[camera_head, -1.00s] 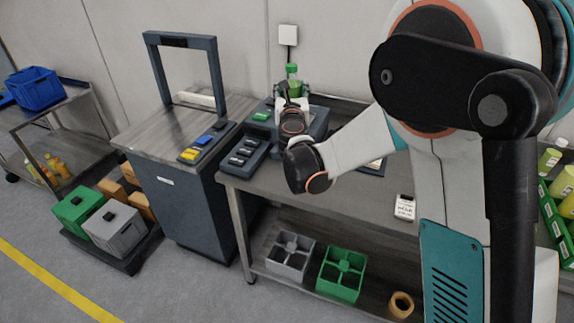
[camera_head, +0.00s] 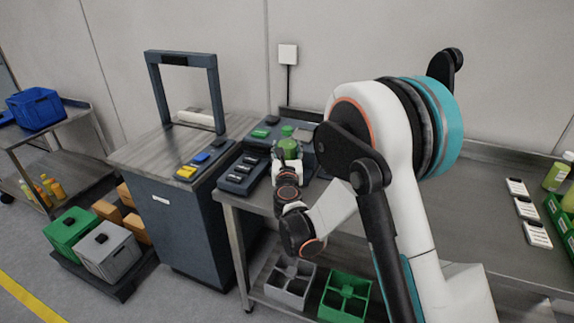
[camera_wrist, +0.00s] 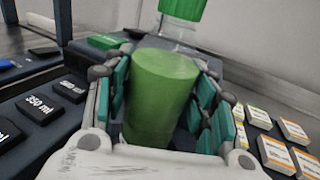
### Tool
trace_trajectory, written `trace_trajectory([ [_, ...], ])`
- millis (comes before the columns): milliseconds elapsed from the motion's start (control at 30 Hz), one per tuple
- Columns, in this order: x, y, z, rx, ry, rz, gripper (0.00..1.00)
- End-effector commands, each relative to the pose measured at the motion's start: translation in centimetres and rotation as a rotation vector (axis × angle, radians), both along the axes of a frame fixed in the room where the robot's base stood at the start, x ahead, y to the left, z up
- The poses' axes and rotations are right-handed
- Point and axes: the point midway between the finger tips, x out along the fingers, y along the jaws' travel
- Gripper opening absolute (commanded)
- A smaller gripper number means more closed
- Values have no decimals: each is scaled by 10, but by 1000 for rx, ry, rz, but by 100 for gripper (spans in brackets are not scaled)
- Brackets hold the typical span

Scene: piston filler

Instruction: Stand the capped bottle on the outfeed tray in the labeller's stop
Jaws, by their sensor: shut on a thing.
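The capped bottle (camera_head: 288,148) has green contents, a clear upper part and a green cap. It is upright, at the dark labeller (camera_head: 308,160) on the bench. In the wrist view my gripper (camera_wrist: 165,110) is shut around the green lower part of the bottle (camera_wrist: 160,90), teal pads on both sides. The clear part and green cap (camera_wrist: 185,8) show above, cut by the top edge. The bottle's base and the stop are hidden by my gripper, so I cannot tell whether the bottle touches the labeller.
A key panel (camera_wrist: 42,107) with volume keys lies left of my gripper, and label cards (camera_wrist: 275,152) lie right. A cabinet with a dark frame (camera_head: 215,85) stands left. Several white cards (camera_head: 526,210) and a green crate (camera_head: 560,218) are on the right bench. Crates sit on the lower shelf.

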Motion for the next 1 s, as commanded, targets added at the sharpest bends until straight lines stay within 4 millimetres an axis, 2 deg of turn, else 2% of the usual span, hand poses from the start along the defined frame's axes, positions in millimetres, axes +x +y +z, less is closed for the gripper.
trace_trajectory([
  [300,0,0,-40,0,0,0,14],
  [700,0,0,-43,0,0,0,14],
  [733,0,0,-43,0,0,0,58],
  [800,0,0,-43,0,0,0,72],
  [1000,0,0,-43,0,0,0,72],
])
